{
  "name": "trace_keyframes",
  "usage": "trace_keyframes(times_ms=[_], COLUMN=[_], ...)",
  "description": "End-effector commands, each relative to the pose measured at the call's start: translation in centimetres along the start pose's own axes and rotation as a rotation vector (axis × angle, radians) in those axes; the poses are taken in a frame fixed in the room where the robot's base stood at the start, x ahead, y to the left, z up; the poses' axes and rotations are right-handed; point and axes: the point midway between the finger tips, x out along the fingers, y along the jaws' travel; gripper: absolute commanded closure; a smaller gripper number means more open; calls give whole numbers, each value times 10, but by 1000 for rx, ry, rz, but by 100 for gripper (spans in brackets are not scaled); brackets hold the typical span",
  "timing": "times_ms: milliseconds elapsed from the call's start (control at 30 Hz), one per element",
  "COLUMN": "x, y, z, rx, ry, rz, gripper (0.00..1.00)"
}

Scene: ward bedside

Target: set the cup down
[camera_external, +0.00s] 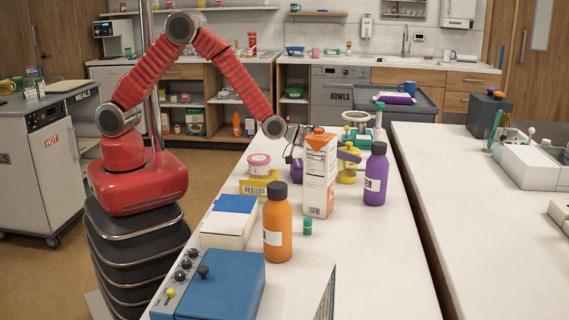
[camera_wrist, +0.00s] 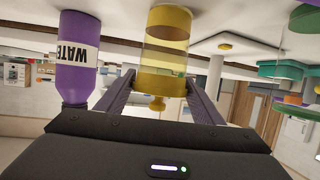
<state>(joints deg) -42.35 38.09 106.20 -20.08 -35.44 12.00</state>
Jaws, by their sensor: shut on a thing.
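The cup is a yellow lidded vessel with a clear band, seen in the outside view (camera_external: 347,176) just right of the carton and in the wrist view (camera_wrist: 168,55), where the picture is upside down. My gripper (camera_wrist: 160,84) is shut on the cup, one finger on each side near its lid. In the outside view, one finger (camera_external: 349,155) shows at the cup's top; the carton hides most of the gripper. The cup looks upright, low over or on the white counter (camera_external: 375,260). I cannot tell whether its base touches.
A tall carton (camera_external: 319,178) stands in front of my gripper. A purple water bottle (camera_external: 376,176) stands close right of the cup. An orange bottle (camera_external: 277,225) and a small green-capped vial (camera_external: 308,227) are nearer.

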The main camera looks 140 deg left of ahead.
Motion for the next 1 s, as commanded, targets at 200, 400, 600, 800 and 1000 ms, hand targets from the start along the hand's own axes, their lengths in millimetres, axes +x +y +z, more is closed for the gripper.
trace_keyframes(times_ms=[200, 400, 600, 800, 1000], x=[1, 0, 0, 0, -14], y=[0, 0, 0, 0, 0], z=[2, 1, 1, -1, -2], rx=[0, 0, 1, 0, 1], ry=[0, 0, 0, 0, 1], rz=[0, 0, 0, 0, 0], gripper=[73, 26, 20, 20, 20])
